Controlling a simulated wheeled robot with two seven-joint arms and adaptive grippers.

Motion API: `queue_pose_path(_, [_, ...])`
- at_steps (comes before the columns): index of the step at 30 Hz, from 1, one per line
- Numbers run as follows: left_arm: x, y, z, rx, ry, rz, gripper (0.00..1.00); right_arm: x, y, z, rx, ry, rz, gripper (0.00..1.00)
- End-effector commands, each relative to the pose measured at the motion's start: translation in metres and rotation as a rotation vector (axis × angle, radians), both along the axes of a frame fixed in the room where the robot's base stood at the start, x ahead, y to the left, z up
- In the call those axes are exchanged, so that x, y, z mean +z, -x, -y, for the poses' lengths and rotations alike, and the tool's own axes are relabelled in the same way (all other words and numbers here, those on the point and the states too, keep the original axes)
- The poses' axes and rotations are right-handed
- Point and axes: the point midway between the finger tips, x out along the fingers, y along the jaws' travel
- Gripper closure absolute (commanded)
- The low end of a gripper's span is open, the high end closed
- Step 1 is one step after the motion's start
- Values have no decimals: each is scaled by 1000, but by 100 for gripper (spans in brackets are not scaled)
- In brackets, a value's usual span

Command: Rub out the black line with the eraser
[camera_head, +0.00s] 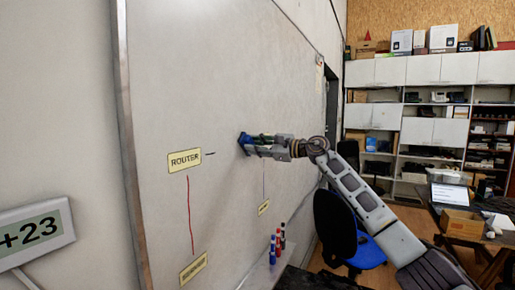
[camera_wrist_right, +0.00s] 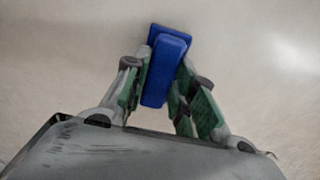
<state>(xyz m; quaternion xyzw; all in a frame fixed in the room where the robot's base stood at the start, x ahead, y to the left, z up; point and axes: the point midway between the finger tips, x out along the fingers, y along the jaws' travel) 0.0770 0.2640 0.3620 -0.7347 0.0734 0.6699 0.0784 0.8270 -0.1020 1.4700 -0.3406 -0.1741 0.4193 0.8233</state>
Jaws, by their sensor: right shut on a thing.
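The blue eraser (camera_head: 243,141) is held at the whiteboard (camera_head: 215,80), right of the yellow ROUTER label (camera_head: 184,160). My right gripper (camera_head: 256,146) is shut on it. The wrist view shows the eraser (camera_wrist_right: 166,70) between the green-padded fingers (camera_wrist_right: 160,92), its far end against or very close to the board; I cannot tell whether it touches. A short black line (camera_head: 210,153) runs from beside the ROUTER label toward the eraser. The eraser and gripper hide the board behind them. My left gripper is not in view.
A red line (camera_head: 190,215) runs down from ROUTER to a lower yellow label (camera_head: 193,268). A thin dark vertical line (camera_head: 264,180) leads to another label (camera_head: 263,207). Several markers (camera_head: 278,243) stand at the board's lower edge. A blue chair (camera_head: 345,235) is near my right arm.

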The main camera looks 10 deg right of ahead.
Motion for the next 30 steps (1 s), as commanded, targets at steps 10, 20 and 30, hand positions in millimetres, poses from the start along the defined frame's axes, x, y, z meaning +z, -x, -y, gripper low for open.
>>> queue_pose_path(10, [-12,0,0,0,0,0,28,-2,16,-11,1,2,0,93])
queue_pose_path(20, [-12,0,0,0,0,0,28,0,18,-12,1,-1,-1,93])
queue_pose_path(30, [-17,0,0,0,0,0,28,0,24,-16,0,0,2,93])
